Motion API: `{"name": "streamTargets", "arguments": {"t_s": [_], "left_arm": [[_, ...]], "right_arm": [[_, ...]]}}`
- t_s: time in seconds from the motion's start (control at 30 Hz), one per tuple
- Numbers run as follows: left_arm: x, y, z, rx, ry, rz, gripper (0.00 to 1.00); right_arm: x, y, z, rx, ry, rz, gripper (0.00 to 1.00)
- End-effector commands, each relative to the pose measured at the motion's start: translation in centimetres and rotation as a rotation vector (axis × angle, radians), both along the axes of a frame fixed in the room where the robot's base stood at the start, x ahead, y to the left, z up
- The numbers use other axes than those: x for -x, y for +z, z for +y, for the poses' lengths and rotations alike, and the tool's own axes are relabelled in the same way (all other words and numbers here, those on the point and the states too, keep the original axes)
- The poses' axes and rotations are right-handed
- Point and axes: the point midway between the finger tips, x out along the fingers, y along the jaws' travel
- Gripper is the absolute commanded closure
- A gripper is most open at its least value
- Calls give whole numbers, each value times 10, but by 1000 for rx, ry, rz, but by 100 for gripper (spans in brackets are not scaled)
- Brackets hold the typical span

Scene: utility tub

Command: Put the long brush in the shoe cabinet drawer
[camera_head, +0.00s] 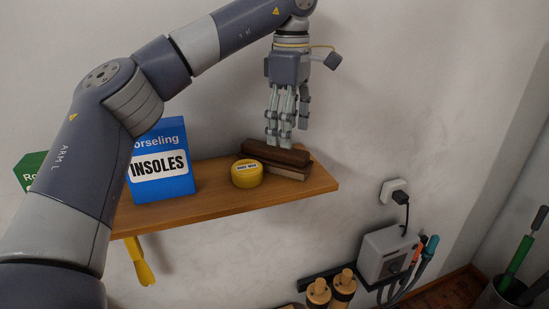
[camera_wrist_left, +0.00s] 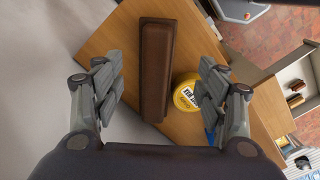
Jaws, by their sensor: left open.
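The long brush (camera_head: 275,153) is a dark brown wooden bar lying near the right end of a wall shelf. A lighter brown layer shows under it in the head view. In the left wrist view the brush (camera_wrist_left: 157,70) lies lengthwise between the two finger sets. My left gripper (camera_head: 286,136) points down just above the brush, open, with nothing held; in the wrist view its fingers (camera_wrist_left: 160,82) stand apart on both sides. I cannot tell whether a fingertip touches it. My right gripper is not in view.
The wooden shelf (camera_head: 215,205) also holds a yellow round tin (camera_head: 246,174) close beside the brush and a blue insoles box (camera_head: 162,168). A yellow shoehorn-like item (camera_head: 140,262) hangs below. A grey wall device (camera_head: 388,254) is lower right.

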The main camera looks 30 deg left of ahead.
Motion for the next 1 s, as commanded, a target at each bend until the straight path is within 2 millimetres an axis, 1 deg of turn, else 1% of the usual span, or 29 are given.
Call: {"name": "streamTargets", "arguments": {"t_s": [0.03, 0.1, 0.27, 0.43, 0.5, 0.6, 0.7, 0.87, 0.9, 0.93, 0.97, 1.0], "left_arm": [[0, -6, 1, 0, 0, 2, 33], [0, -11, 0, 0, 1, 1, 33], [1, -20, 0, 1, 1, 1, 33], [4, -40, 2, 1, 0, 3, 33], [4, -51, 1, 1, 0, 3, 33], [4, -61, 1, 2, 1, 0, 33], [4, -66, 1, 2, 1, 0, 33], [3, -66, 1, 3, 1, -1, 33], [3, -66, 1, 3, 1, -1, 38], [3, -66, 1, 3, 1, -1, 45], [3, -66, 1, 3, 1, -1, 52], [3, -66, 1, 3, 1, -1, 61]], "right_arm": [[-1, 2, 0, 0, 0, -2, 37], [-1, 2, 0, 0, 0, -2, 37], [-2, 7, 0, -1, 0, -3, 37], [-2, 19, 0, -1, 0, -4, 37], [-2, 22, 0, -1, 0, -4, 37], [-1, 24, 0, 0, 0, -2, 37], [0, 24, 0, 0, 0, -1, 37], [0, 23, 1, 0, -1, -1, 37], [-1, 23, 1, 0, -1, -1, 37], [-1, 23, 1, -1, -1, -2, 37], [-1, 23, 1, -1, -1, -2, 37], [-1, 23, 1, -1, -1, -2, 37]]}}
